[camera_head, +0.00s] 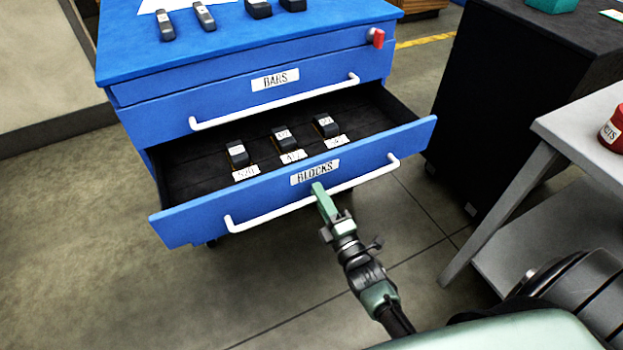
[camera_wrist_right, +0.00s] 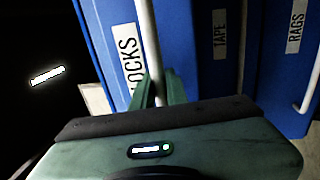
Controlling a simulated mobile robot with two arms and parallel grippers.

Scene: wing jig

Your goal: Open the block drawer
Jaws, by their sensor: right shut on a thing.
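The block drawer (camera_head: 190,222), labelled BLOCKS, is pulled well out of the blue cabinet (camera_head: 125,62) in the head view. Several dark blocks with white labels sit inside it, in a row. Its white bar handle (camera_head: 262,217) runs along the front. My right gripper (camera_head: 321,196) is at the middle of this handle and shut on it. In the right wrist view the handle (camera_wrist_right: 147,40) passes between the green fingers (camera_wrist_right: 160,90), beside the BLOCKS label. My left gripper is not in view.
The BARS drawer (camera_head: 215,103) above is shut. Several dark bars lie on the cabinet top. A black cabinet (camera_head: 500,100) and a grey table (camera_head: 585,125) with a red container (camera_head: 613,130) stand at the right. The floor left of the drawer is clear.

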